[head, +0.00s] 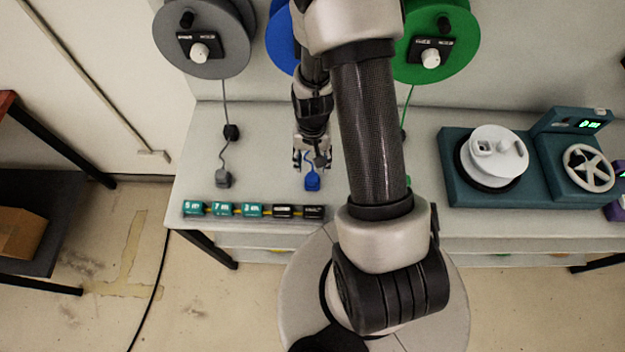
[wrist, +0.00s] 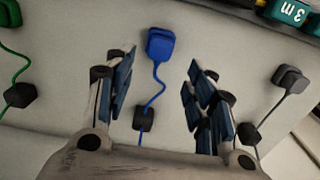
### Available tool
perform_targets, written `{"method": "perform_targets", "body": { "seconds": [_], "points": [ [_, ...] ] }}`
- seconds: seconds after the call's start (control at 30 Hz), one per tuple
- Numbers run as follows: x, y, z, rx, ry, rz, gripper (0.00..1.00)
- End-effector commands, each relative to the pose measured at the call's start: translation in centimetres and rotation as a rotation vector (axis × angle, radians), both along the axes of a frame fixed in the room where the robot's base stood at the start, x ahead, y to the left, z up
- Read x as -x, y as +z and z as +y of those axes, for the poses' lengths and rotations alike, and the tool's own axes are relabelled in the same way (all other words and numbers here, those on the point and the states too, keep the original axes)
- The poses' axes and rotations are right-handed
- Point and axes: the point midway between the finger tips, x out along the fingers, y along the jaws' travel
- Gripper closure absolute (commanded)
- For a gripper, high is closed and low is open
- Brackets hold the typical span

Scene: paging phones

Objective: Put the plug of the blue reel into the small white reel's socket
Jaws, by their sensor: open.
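The blue plug (head: 312,183) lies on the table at the end of its blue cord, below the blue reel (head: 281,36), which my arm mostly hides. In the wrist view the blue plug (wrist: 160,44) lies ahead of and between my fingers, apart from them. Its cord runs back to a black block (wrist: 144,118) between the fingers. My gripper (head: 312,160) is open and empty, just behind the blue plug; it also shows in the wrist view (wrist: 160,85). The small white reel (head: 494,152) sits on a teal base at the right, with a socket-like opening (head: 482,147) on top.
A grey plug (head: 223,180) lies left of the blue one, under the grey reel (head: 205,38). A green reel (head: 437,42) hangs at right; its green plug (wrist: 5,48) shows in the wrist view. Labelled blocks (head: 252,210) line the front edge. A white handwheel (head: 588,168) stands far right.

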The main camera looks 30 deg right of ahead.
Motion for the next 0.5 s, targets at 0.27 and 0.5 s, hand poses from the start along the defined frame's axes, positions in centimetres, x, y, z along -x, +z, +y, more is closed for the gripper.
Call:
{"method": "perform_targets", "body": {
  "seconds": [0.27, 0.5],
  "points": [
    [0.0, -6.1, 0.0, 0.0, 0.001, 0.0, 0.5],
    [0.0, -8.5, 0.0, 0.0, 0.001, 0.0, 0.5]
  ]
}}
